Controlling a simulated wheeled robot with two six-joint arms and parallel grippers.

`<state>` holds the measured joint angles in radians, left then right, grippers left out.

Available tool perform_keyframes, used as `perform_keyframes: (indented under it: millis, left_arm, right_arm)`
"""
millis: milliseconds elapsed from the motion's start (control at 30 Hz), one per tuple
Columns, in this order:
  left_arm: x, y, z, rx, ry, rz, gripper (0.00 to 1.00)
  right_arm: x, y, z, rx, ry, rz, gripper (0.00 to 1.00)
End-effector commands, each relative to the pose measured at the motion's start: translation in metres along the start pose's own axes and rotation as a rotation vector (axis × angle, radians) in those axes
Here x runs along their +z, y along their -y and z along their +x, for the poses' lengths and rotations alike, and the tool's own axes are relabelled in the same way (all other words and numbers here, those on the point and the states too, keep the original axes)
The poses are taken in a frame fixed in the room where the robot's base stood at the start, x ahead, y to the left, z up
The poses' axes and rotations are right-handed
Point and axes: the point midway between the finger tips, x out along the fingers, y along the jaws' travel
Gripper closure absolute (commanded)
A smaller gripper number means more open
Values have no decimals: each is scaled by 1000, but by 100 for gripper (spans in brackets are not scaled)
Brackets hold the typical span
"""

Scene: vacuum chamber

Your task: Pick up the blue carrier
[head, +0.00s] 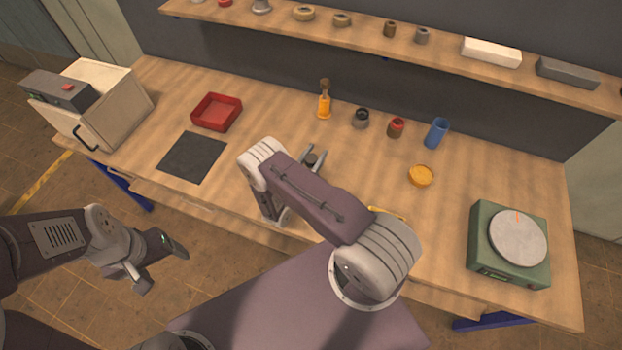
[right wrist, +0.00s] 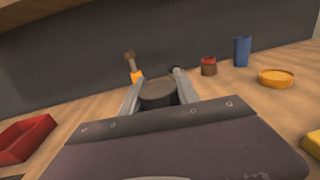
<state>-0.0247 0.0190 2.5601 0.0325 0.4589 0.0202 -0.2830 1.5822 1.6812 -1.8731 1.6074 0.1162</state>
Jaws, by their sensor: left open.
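The blue carrier (head: 437,133), a plain blue cylinder, stands upright on the bench at the back right. It also shows in the right wrist view (right wrist: 242,52), right of the gripper and apart from it. My right gripper (head: 315,158) is over the middle of the bench. In the right wrist view its fingers (right wrist: 158,88) sit on both sides of a dark grey cylinder (right wrist: 158,95) and appear shut on it. My left gripper (head: 162,262) is open and empty, low in front of the bench's left part, far from the carrier.
A red-capped jar (head: 396,127), a dark round part (head: 361,118) and an orange-handled tool (head: 324,102) stand left of the carrier. An orange dish (head: 420,175) lies before it. A green scale (head: 483,262), red tray (head: 199,121), black mat (head: 192,157) and boxy device (head: 120,105) occupy the sides.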

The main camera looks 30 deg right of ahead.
Motion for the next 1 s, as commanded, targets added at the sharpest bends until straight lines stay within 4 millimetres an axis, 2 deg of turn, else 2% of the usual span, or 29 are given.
perform_keyframes:
  millis: [467,933,1000]
  left_arm:
    - [0,0,0,0,0,0,24]
    - [1,0,6,0,0,0,24]
    - [1,0,6,0,0,0,24]
  right_arm:
    - [2,0,0,0,1,1,100]
    - [40,0,0,0,2,2,100]
    - [44,5,0,-1,2,-1,100]
